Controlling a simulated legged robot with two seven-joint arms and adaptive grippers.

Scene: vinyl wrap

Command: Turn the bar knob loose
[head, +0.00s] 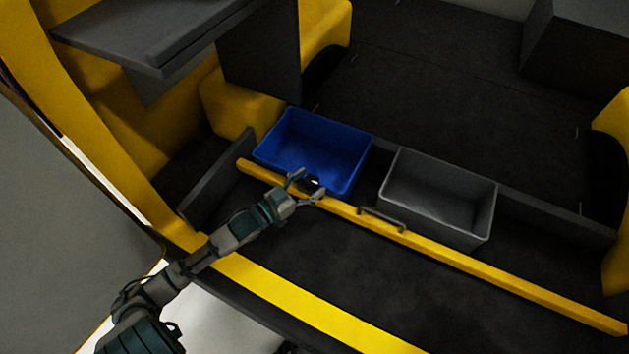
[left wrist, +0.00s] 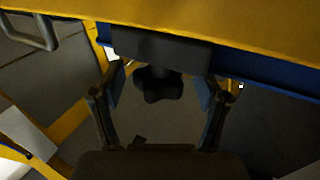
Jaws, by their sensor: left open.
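The yellow bar (head: 450,256) runs across the van's load floor, in front of the bins. My left gripper (head: 307,191) is open at the bar's left part, beside the blue bin. In the left wrist view the bar (left wrist: 200,18) crosses the top, with a dark block (left wrist: 160,47) under it. A black lobed knob (left wrist: 159,86) sits below this block. My left gripper's fingers stand on both sides of the knob, with a gap visible on each side. In the head view the knob is hard to tell apart from the gripper. My right gripper is not in view.
A blue bin (head: 290,155) and a grey bin (head: 440,200) stand behind the bar. A grey handle (head: 381,219) is fixed to the bar to the right of my gripper. A grey shelf (head: 150,35) overhangs at upper left. The dark floor in front of the bar is clear.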

